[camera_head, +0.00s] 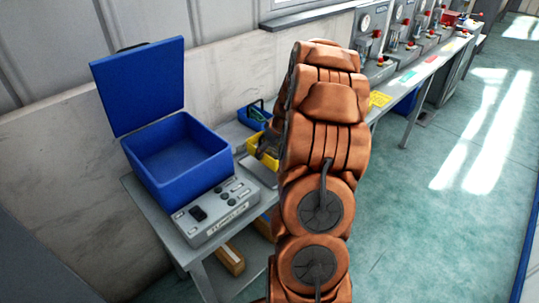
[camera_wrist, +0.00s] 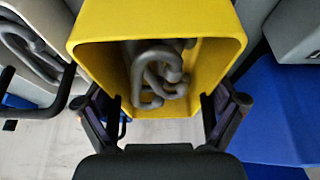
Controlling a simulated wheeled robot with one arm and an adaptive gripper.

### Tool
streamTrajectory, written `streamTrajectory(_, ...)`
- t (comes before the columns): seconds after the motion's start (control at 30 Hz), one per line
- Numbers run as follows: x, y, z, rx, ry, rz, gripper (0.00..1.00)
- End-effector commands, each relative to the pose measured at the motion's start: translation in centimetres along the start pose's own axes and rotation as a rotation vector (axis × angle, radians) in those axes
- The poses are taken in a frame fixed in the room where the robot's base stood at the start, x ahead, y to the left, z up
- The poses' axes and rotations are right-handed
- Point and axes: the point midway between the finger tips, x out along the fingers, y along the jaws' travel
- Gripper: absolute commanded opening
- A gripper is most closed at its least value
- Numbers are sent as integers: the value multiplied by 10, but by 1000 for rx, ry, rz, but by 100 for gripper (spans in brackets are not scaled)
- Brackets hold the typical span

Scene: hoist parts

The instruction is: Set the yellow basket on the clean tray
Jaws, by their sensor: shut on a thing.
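The yellow basket (camera_wrist: 105,62) fills the upper middle of the wrist view, with its open side facing the camera. Grey hooks (camera_wrist: 158,75) lie inside it. The fingers of my gripper (camera_wrist: 160,112) are at its left and right sides, shut on it. In the head view the basket (camera_head: 266,158) shows in part at the bench, left of my arm, which hides the rest of it. A flat grey surface (camera_head: 258,172) lies below the basket there; I cannot tell whether it is the clean tray, or whether the basket touches it.
A blue box (camera_head: 172,155) with its lid raised stands on the bench behind a grey control panel (camera_head: 215,208). A smaller blue bin (camera_head: 252,116) is at the back, by the wall. A long bench with gauges (camera_head: 410,75) runs to the right. The green floor (camera_head: 440,210) is clear.

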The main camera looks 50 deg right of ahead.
Motion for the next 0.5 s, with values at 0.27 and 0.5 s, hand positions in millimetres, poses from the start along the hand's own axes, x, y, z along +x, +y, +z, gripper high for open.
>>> streamTrajectory(0.27,16,0,5,-2,2,3,28)
streamTrajectory(0.5,35,1,13,-3,2,3,28)
